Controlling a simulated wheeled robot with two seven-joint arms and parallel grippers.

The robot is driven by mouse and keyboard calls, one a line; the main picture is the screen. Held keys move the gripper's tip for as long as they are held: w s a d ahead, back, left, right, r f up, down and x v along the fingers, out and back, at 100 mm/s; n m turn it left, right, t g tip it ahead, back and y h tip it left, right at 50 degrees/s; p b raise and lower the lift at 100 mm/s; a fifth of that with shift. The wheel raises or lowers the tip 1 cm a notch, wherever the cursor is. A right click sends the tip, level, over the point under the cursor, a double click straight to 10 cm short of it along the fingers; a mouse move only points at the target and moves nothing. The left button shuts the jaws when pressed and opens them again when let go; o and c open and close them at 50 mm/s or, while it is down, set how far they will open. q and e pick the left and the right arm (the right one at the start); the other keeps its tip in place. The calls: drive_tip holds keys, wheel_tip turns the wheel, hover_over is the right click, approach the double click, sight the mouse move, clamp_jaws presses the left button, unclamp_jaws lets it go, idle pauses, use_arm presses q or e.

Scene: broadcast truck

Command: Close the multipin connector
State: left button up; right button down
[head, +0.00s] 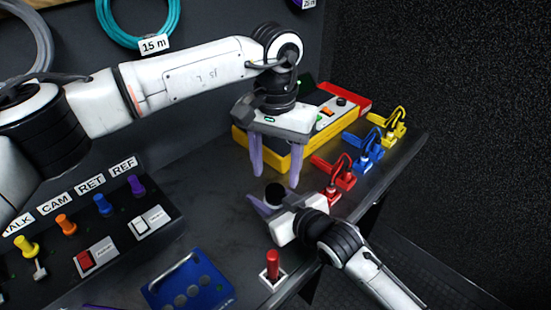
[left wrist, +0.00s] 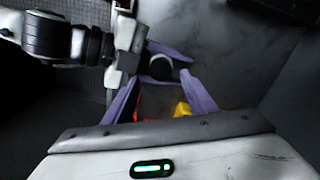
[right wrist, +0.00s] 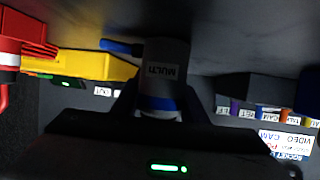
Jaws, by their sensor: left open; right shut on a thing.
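The multipin connector (right wrist: 163,70) is a grey cylinder marked MULTI, with a blue band, in the right wrist view. A blue lever (right wrist: 120,46) sticks out to its left. In the head view the connector (head: 274,192) shows only as a dark round top. My right gripper (head: 264,207) is shut on the connector. My left gripper (head: 276,178) is open and empty, pointing down just above and behind it. In the left wrist view the connector's dark round end (left wrist: 158,66) appears beyond the open fingers. Whether the lever is latched cannot be told.
A yellow and red case (head: 270,147) stands behind the left gripper. Red (head: 335,175), blue (head: 364,155) and yellow (head: 393,130) cable clamps line the right edge.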

use_arm(q)
drive_tip(key=n, duration=0.4)
drive_tip(key=shift+r, duration=0.1)
drive_tip(key=n, duration=0.4)
drive_tip(key=shift+r+n, duration=0.15)
drive_tip(key=shift+n, duration=0.25)
drive_tip(key=n, duration=0.6)
drive_tip(key=shift+r, duration=0.15)
drive_tip(key=n, duration=0.6)
drive_tip(key=shift+r+n, duration=0.2)
drive_tip(key=shift+n, duration=0.1)
drive_tip(key=n, duration=0.6)
drive_tip(key=shift+r, duration=0.2)
drive_tip(key=n, duration=0.6)
drive_tip(key=shift+r+n, duration=0.15)
drive_tip(key=shift+n, duration=0.15)
drive_tip(key=n, duration=0.4)
drive_tip(key=shift+r, duration=0.15)
drive_tip(key=n, duration=0.6)
drive_tip(key=shift+r+n, duration=0.15)
drive_tip(key=shift+n, duration=0.15)
drive_tip(key=n, duration=0.5)
drive_tip(key=shift+r, duration=0.15)
